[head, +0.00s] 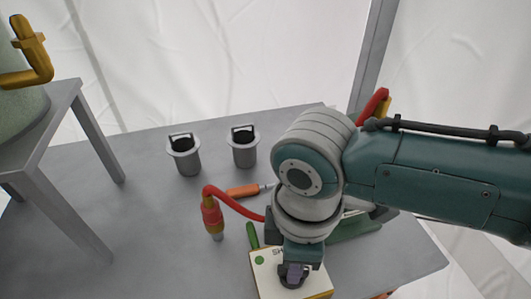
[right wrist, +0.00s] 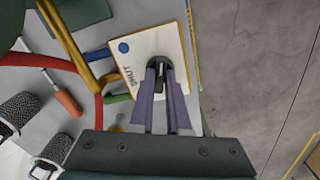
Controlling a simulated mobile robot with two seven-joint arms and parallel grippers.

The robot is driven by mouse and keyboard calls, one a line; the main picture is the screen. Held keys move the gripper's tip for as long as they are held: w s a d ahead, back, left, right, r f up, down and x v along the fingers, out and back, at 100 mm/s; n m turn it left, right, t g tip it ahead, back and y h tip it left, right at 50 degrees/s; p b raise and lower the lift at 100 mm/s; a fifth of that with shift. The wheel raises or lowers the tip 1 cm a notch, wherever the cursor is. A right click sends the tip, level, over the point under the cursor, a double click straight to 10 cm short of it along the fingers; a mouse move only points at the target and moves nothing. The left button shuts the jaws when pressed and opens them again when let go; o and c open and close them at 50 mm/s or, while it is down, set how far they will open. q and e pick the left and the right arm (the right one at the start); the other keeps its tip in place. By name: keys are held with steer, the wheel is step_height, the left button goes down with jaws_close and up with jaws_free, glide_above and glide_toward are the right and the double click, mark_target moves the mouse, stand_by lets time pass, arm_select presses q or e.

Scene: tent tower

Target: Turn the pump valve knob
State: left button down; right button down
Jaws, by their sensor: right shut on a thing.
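The pump's pale panel (head: 268,284) is at the bottom of the head view, with a green dot near its left edge. In the right wrist view the panel (right wrist: 183,45) shows a blue dot and the word SHUT. A dark valve knob (right wrist: 158,63) stands on it. My right gripper (right wrist: 160,72) is shut on the knob, with its purple fingers on either side. In the head view my right gripper (head: 293,274) comes down on the panel and covers part of the knob. My left gripper is not in view.
Two grey cups (head: 186,160) (head: 245,152) stand on the grey table (head: 130,210). A red hose with a yellow-banded nozzle (head: 212,217) and an orange-handled tool (head: 242,191) lie near the pump. A grey stand (head: 60,115) is at left. The table's left-front area is clear.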

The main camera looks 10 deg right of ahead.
steer(key=shift+m+p, duration=0.95)
steer(key=shift+m, duration=0.95)
steer(key=shift+a, duration=0.1)
steer(key=c, duration=0.9)
jaws_free()
steer(key=shift+r, duration=0.1)
step_height(320, 180, up, 10)
steer(key=p, duration=0.4)
